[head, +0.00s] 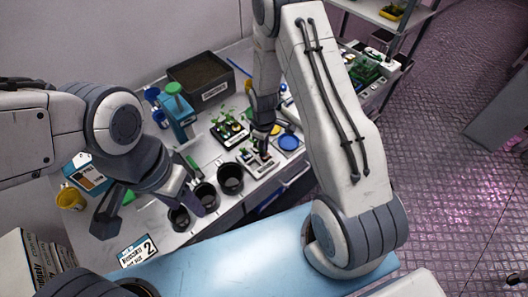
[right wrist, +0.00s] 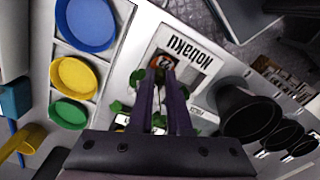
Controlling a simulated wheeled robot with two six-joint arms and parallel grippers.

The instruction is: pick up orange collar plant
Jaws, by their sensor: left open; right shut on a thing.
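My right gripper (head: 264,146) points down over a small pale tray (head: 258,167) on the bench. In the right wrist view its two fingers (right wrist: 164,78) are shut on a small plant, mostly hidden between them. Green leaves (right wrist: 116,106) show beside the fingers. More small plants stand in a dark-celled tray (head: 229,131) behind. My left gripper (head: 150,212) is open and empty above the bench's left front.
Several black pots (head: 230,179) stand left of the pale tray. A soil crate (head: 201,77) and a blue bottle (head: 176,116) stand behind. A blue dish (head: 288,142) lies right of the gripper. A yellow cup (head: 70,198) is at far left. A light-blue surface (head: 215,262) lies in front.

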